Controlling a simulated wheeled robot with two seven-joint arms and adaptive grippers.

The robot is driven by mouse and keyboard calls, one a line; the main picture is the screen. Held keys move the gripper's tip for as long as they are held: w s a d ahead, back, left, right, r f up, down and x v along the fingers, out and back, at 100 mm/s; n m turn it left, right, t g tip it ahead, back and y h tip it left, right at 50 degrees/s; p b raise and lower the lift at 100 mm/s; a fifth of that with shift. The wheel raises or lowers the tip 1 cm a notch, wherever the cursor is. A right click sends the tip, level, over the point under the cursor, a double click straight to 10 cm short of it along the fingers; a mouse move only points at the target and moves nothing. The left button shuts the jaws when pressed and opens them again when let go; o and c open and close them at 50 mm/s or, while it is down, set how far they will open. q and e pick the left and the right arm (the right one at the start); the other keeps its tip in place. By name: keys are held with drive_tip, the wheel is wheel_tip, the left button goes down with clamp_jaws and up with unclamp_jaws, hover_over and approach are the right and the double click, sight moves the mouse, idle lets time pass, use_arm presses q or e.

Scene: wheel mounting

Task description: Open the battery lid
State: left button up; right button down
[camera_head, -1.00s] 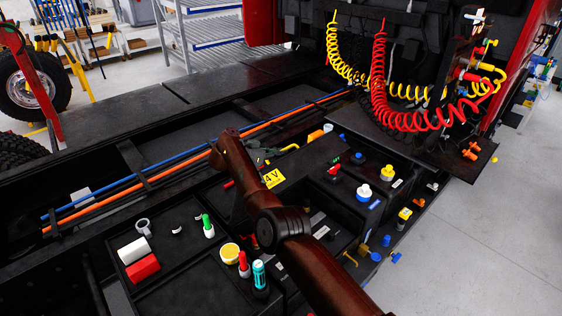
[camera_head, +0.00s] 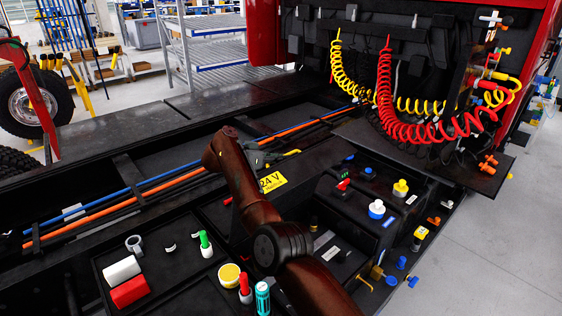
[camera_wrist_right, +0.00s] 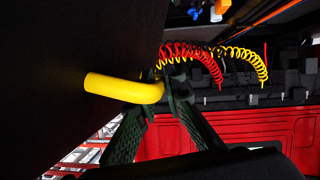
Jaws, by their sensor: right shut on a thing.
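The battery lid is a dark panel with a yellow 24 V label (camera_head: 272,182) in the head view, beside my right arm. Its yellow handle shows as a small piece (camera_head: 291,153) there and as a bent yellow bar (camera_wrist_right: 118,88) in the right wrist view. My right gripper (camera_wrist_right: 168,86) is shut on the bent end of this handle. In the head view the gripper (camera_head: 262,156) is small and partly hidden behind my arm. The dark lid face (camera_wrist_right: 70,40) fills the left of the wrist view. My left gripper is not in view.
A tray (camera_head: 180,268) with red and white blocks and bottles lies at left. Yellow and white caps (camera_head: 376,209) stand on the dark box at right. Red coiled hoses (camera_head: 395,110) hang behind. Blue and orange lines (camera_head: 130,190) run along the frame.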

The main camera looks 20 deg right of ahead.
drive_tip(key=shift+d+r, duration=0.1)
drive_tip(key=shift+r, duration=0.05)
drive_tip(key=c, duration=2.1)
unclamp_jaws()
drive_tip(key=shift+o, duration=0.4)
drive_tip(key=shift+a, duration=0.2)
drive_tip(key=v, duration=0.7)
drive_tip(key=shift+s+a, duration=0.1)
drive_tip(key=shift+a, duration=0.05)
